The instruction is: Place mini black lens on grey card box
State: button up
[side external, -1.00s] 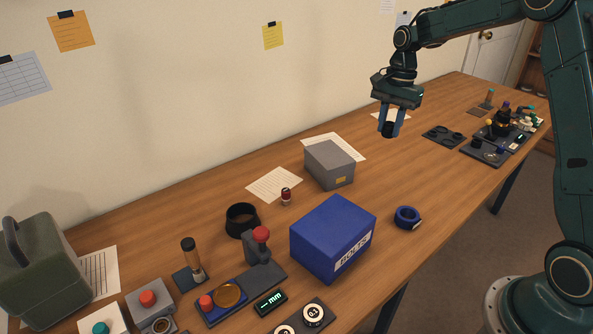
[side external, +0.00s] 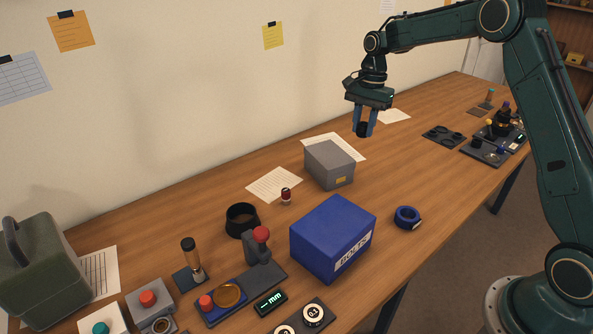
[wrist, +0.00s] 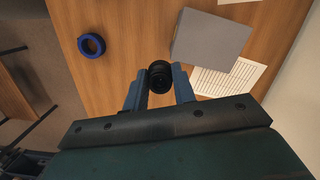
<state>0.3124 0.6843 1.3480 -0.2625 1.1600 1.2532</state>
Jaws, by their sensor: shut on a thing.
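My gripper (side external: 364,128) is shut on a small black lens (side external: 362,130) and holds it in the air above the table. In the wrist view the black lens (wrist: 160,77) sits between the two blue fingers of my gripper (wrist: 158,85). The grey card box (side external: 330,166) stands on the table, lower and to the left of the gripper in the side view, with a yellow label on its front. Its plain top also shows in the wrist view (wrist: 208,40), ahead and to the right of the lens. The top of the box is bare.
A blue BOLTS box (side external: 330,238) and a blue tape roll (side external: 407,217) stand nearer the front edge.

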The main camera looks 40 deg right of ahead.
aim_at(343, 163)
jog(key=shift+w+a+f, duration=0.3)
jog(key=shift+w, duration=0.3)
jog(key=shift+w+a+f, duration=0.25)
jog(key=shift+w+a, duration=0.1)
jog(key=shift+w, duration=0.25)
jog(key=shift+w+a+f, duration=0.3)
jog(key=shift+w, duration=0.3)
jog(key=shift+f, duration=1.35)
jog(key=shift+f, duration=2.65)
jog(key=shift+f, duration=0.1)
jog(key=o, duration=1)
jog(key=r, duration=0.4)
jog(key=d+r, duration=0.1)
jog(key=r, duration=0.7)
jog(key=shift+w+d+r, duration=0.1)
jog(key=shift+w+d, duration=0.1)
